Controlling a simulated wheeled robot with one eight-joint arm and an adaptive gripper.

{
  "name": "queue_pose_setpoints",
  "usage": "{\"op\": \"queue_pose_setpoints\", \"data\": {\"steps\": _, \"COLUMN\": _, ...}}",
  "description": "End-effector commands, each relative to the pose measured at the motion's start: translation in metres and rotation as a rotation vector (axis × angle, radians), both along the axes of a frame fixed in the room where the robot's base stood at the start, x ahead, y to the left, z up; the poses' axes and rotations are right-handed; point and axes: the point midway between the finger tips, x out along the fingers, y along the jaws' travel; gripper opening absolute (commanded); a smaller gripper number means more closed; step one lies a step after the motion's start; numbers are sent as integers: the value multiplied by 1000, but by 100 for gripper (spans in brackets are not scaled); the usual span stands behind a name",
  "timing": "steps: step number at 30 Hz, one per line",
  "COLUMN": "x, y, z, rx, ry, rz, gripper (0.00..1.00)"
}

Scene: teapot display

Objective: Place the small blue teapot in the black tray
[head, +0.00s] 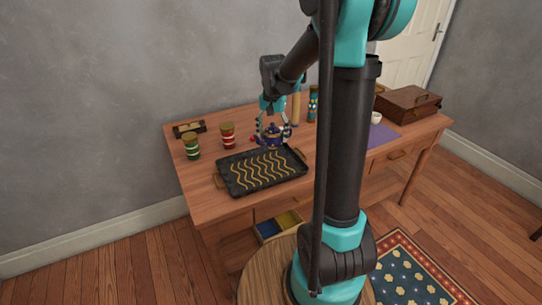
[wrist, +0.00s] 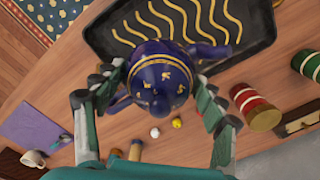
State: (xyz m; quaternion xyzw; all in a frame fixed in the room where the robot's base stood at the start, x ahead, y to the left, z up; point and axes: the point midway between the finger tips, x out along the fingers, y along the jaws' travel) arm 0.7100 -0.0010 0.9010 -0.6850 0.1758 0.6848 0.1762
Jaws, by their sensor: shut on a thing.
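The small blue teapot (wrist: 160,75) has a dark blue body with gold marks. My gripper (wrist: 162,85) is shut on it, with a finger on each side of its body in the wrist view. In the head view the teapot (head: 272,138) is in my gripper (head: 273,128) just behind the black tray. The black tray (head: 228,187) lies on the wooden table and has wavy gold lines on its floor and handles at its ends. It also shows at the top of the wrist view (wrist: 98,38). I cannot tell whether the teapot touches the table.
A green striped canister (head: 192,147) and a red striped canister (head: 227,135) stand left of the teapot. A purple mat (head: 380,135), a white cup (head: 376,118) and a brown wooden case (head: 408,102) are on the right. An open drawer (head: 278,226) hangs below the tray.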

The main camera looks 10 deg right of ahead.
Motion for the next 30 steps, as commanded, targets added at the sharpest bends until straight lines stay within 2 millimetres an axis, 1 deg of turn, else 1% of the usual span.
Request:
{"op": "queue_pose_setpoints", "data": {"steps": 1, "x": 0, "y": 0, "z": -13, "rx": 0, "ry": 0, "rz": 0, "gripper": 35}}
{"op": "queue_pose_setpoints", "data": {"steps": 3, "x": 1, "y": 0, "z": -28, "rx": 0, "ry": 0, "rz": 0, "gripper": 35}}
{"op": "queue_pose_setpoints", "data": {"steps": 6, "x": 0, "y": 0, "z": -46, "rx": 0, "ry": 0, "rz": 0, "gripper": 35}}
{"op": "queue_pose_setpoints", "data": {"steps": 9, "x": 0, "y": 0, "z": -56, "rx": 0, "ry": 0, "rz": 0, "gripper": 35}}
{"op": "queue_pose_setpoints", "data": {"steps": 13, "x": 0, "y": 0, "z": -64, "rx": 0, "ry": 0, "rz": 0, "gripper": 35}}
{"op": "queue_pose_setpoints", "data": {"steps": 19, "x": 0, "y": 0, "z": -90, "rx": 0, "ry": 0, "rz": 0, "gripper": 35}}
{"op": "queue_pose_setpoints", "data": {"steps": 23, "x": 0, "y": 0, "z": -97, "rx": 0, "ry": 0, "rz": 0, "gripper": 35}}
{"op": "queue_pose_setpoints", "data": {"steps": 30, "x": 0, "y": 0, "z": -98, "rx": 0, "ry": 0, "rz": 0, "gripper": 35}}
